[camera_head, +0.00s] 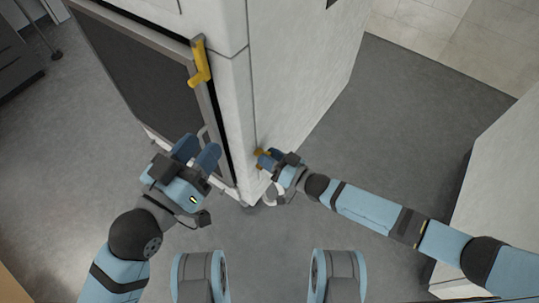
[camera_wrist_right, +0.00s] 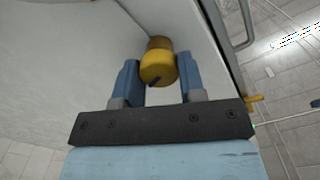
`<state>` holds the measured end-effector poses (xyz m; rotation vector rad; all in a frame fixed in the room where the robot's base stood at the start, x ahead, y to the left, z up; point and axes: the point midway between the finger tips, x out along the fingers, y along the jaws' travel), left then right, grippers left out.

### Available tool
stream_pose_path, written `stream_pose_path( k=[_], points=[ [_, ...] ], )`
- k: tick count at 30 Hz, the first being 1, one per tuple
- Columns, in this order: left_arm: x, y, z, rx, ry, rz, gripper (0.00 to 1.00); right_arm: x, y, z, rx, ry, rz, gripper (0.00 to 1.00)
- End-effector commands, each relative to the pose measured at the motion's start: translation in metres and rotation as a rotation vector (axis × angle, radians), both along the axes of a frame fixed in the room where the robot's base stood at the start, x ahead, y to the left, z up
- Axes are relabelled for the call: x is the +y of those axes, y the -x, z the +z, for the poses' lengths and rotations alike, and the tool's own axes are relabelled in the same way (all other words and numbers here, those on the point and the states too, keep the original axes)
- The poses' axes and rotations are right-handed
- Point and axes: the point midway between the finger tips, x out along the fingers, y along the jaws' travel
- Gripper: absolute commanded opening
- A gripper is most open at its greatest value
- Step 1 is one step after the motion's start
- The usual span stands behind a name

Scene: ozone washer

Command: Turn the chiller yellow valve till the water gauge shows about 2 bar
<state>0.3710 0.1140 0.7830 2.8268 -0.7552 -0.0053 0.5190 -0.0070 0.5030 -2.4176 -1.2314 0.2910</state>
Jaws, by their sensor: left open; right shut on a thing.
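The yellow valve (camera_wrist_right: 158,66) is a rounded knob with a dark mark on its face, low on the pale side of the chiller cabinet (camera_head: 295,75). My right gripper (camera_wrist_right: 160,78) is shut on the valve, one blue finger on each side of it. In the head view the right gripper (camera_head: 266,160) is at the cabinet's lower corner, and only a little of the valve (camera_head: 261,152) shows. My left gripper (camera_head: 197,152) is open and empty in front of the cabinet's dark front panel. I cannot see the water gauge or any reading.
A yellow handle (camera_head: 200,63) sticks out from the upper front edge of the cabinet. Another pale cabinet (camera_head: 500,190) stands at the right, under my right arm. Grey floor (camera_head: 375,110) is open between the two. A dark unit (camera_head: 22,60) stands at the far left.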

Motion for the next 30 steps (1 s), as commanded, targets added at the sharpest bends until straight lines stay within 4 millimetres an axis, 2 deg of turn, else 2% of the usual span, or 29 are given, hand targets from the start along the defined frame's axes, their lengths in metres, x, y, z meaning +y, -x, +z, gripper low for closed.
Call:
stream_pose_path(
  k=[11, 30],
  points=[
    [0.0, 0.002, -0.003, 0.003, 0.002, 0.002, 0.43, -0.001, 0.0, -0.002, 0.289, -0.208, 0.0, 0.13],
    [-0.001, 0.0, -0.023, 0.053, -0.041, -0.024, 0.43, -0.002, -0.001, -0.005, 0.739, -0.534, 0.0, 0.13]
  ],
)
